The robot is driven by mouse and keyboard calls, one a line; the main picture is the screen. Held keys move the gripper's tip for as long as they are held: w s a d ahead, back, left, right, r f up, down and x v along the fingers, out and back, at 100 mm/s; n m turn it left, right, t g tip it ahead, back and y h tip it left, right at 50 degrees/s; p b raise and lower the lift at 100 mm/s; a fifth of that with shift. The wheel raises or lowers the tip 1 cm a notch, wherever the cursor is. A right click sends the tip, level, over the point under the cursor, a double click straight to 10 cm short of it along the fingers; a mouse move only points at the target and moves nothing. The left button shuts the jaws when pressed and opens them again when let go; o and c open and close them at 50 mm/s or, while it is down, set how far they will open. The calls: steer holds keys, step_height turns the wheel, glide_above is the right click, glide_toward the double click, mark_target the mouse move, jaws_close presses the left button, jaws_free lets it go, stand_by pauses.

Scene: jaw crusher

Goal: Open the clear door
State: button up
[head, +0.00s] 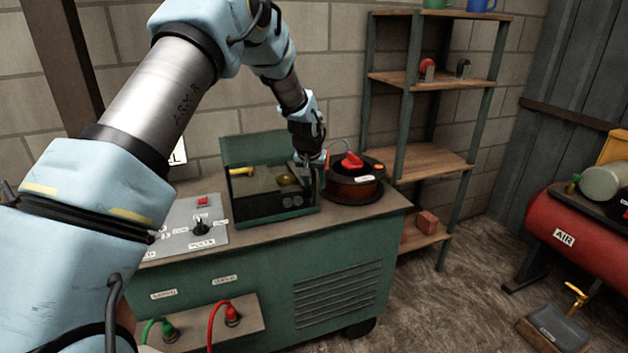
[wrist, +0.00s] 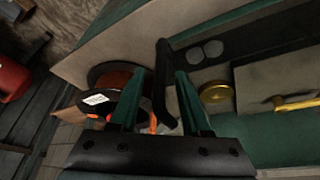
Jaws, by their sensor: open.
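The clear door (head: 262,187) is on a small green box (head: 272,214) on top of the green cabinet. Yellow parts show behind the see-through panel. My gripper (head: 307,170) is at the right side of the box in the head view. In the wrist view my gripper (wrist: 157,76) is open, with its two green fingers apart. A dark bar-shaped handle (wrist: 162,72) lies between the fingers, with no clear grip on it. A round brass part (wrist: 214,93) and a brass lever (wrist: 296,103) show inside the box. I cannot tell whether the door is ajar.
A dark reel (head: 352,190) with a red piece on top stands close to the gripper's right. A switch panel (head: 190,228) is left of the box. A shelf rack (head: 430,160) stands behind right, and a red air tank (head: 590,235) is farther right.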

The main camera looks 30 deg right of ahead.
jaws_close()
stand_by(0.3)
stand_by(1.1)
